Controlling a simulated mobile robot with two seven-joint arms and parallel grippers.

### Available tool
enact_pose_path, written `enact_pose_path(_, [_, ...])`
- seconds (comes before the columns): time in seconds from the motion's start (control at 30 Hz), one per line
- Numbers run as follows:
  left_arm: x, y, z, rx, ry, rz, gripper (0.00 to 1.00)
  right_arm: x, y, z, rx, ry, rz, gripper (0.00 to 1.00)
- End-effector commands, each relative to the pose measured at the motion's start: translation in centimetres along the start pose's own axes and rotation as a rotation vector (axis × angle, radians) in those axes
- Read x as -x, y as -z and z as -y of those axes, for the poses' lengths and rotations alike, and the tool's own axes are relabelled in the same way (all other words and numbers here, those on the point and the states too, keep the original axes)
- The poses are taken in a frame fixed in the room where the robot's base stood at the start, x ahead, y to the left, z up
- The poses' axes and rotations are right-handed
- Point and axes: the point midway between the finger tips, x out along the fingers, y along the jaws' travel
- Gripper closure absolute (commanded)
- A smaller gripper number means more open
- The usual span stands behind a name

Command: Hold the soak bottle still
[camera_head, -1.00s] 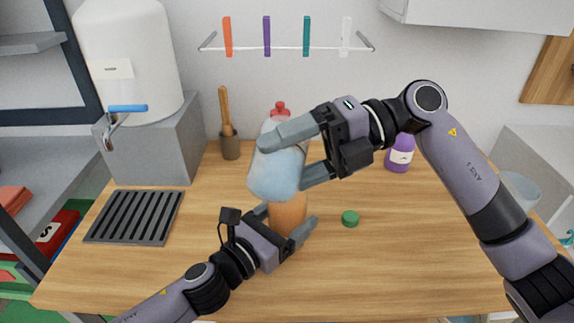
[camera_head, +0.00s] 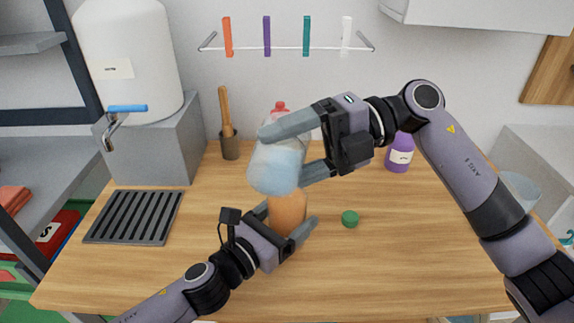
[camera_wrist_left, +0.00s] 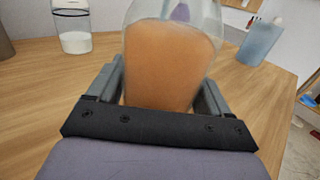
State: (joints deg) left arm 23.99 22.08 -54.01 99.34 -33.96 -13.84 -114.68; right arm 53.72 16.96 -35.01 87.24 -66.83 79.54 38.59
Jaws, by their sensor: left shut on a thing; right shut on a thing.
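The soak bottle (camera_head: 288,212) stands on the wooden table, its lower part orange. The left wrist view shows the orange body (camera_wrist_left: 172,65) with a clear part above; its top is out of frame there. My left gripper (camera_head: 287,232) is shut around the bottle's lower part, a finger on each side. My right gripper (camera_head: 292,150) is shut on a light blue, translucent thing (camera_head: 276,168), apparently a container, in front of the bottle's upper part in the head view. It hides that part, so I cannot tell whether the two touch.
A green cap (camera_head: 350,218) lies right of the bottle. A purple bottle (camera_head: 399,155) stands behind my right arm. A red-topped thing (camera_head: 281,107) shows behind my right gripper. A dark rack (camera_head: 135,217) and a white dispenser (camera_head: 130,60) are at left. The front table is clear.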

Motion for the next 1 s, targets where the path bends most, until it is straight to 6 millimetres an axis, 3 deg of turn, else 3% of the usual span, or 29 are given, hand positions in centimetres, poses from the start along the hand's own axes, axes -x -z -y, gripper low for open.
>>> enact_pose_path(0.77, [0.0,0.1,0.0,-0.001,0.000,-0.001,0.67,0.2,-0.2,-0.4,-0.066,-0.037,-0.017,0.62])
enact_pose_path(1.0, [0.0,0.1,0.0,-0.001,-0.001,-0.002,0.67,-1.0,1.1,1.7,0.273,0.147,0.066,0.62])
